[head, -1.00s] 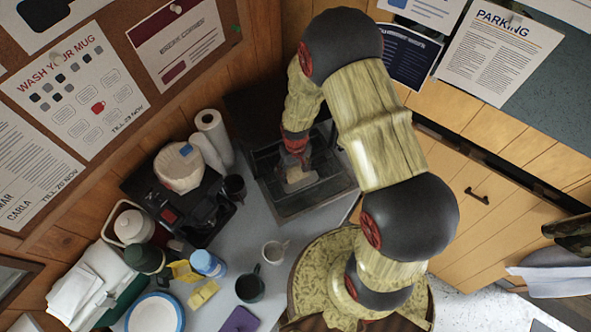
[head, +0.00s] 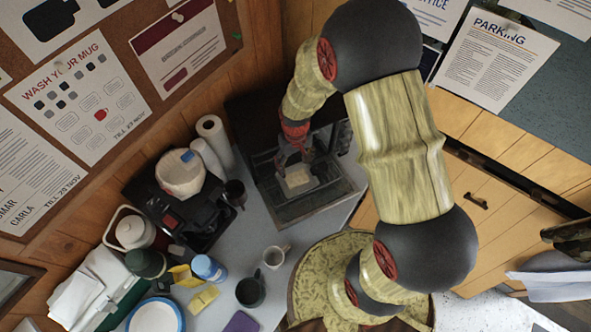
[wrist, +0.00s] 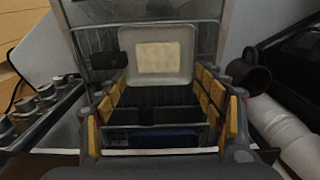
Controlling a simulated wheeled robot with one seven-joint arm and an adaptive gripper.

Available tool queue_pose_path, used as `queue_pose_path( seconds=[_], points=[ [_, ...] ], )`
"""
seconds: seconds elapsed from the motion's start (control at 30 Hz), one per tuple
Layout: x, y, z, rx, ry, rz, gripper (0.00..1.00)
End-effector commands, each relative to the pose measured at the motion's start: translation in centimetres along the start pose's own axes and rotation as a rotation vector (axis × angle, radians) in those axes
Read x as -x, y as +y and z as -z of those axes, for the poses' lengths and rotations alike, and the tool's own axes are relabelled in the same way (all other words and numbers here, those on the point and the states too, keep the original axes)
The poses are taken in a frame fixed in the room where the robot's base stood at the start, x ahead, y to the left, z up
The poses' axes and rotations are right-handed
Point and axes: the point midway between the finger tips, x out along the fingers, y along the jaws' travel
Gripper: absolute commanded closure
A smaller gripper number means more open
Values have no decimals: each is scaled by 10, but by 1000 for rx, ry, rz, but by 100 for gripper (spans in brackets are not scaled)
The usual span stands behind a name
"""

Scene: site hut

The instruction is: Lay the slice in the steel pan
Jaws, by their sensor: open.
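The pale square slice (head: 297,180) lies flat in a light, shallow square pan (head: 312,184) inside the opened oven-like appliance. In the wrist view the slice (wrist: 158,58) sits near the middle of the pan (wrist: 158,82), with the pan's rim visible all round it. A dark block, possibly the pan's handle, juts out on its left. My gripper (head: 291,156) is just behind the slice in the head view. In the wrist view my gripper (wrist: 163,100) has its yellow-padded fingers spread, with nothing between them; the pan shows beyond, apart from the fingers.
The appliance (head: 315,207) has raised walls close around my gripper, and its knobs (wrist: 45,93) show at left in the wrist view. A dark mug (head: 234,192), paper roll (head: 214,140) and coffee machine (head: 185,215) stand beside it. More mugs stand on the grey worktop (head: 245,228).

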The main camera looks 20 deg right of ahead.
Motion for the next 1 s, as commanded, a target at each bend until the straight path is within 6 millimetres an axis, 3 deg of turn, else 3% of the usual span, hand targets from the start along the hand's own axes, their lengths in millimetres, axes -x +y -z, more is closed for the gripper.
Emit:
queue_pose_path(
  seconds=[0.1, 0.27, 0.37, 0.47, 0.67, 0.8, 0.9, 1.0],
  points=[
    [19, 0, 0, 0, 2, 0, 31],
    [32, 0, 0, 0, 1, 0, 31],
    [52, 0, 3, -3, 23, -2, 31],
    [93, 0, 4, -9, 68, -5, 31],
    [207, -2, -21, -31, 198, -13, 31],
    [274, -4, -56, -46, 292, -17, 31],
    [312, -7, -87, -58, 357, -19, 31],
    [337, -10, -117, -66, 411, -20, 31]
  ],
)
